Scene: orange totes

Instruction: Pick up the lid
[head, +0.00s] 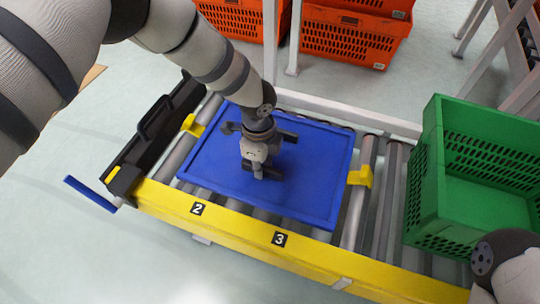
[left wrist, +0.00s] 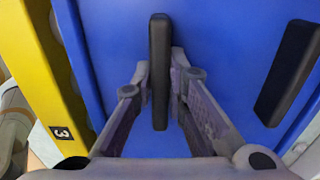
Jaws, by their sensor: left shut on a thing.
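The blue lid (head: 318,185) lies flat on the roller conveyor, between the yellow stops. It fills most of the left wrist view (left wrist: 225,50). My left gripper (head: 262,168) points down at the middle of the lid. In the left wrist view its two fingers (left wrist: 161,85) are shut on a black upright handle (left wrist: 160,60) of the lid, one on each side. A second black handle (left wrist: 290,75) shows to the right there. My right arm shows only partly at the lower right of the head view; its gripper is out of view.
A green crate (head: 470,200) stands on the conveyor to the right. The yellow rail (head: 235,222) runs along the front, with marks 2 and 3. Orange totes (head: 350,38) stand behind the frame. Bare rollers (head: 378,205) lie between lid and crate.

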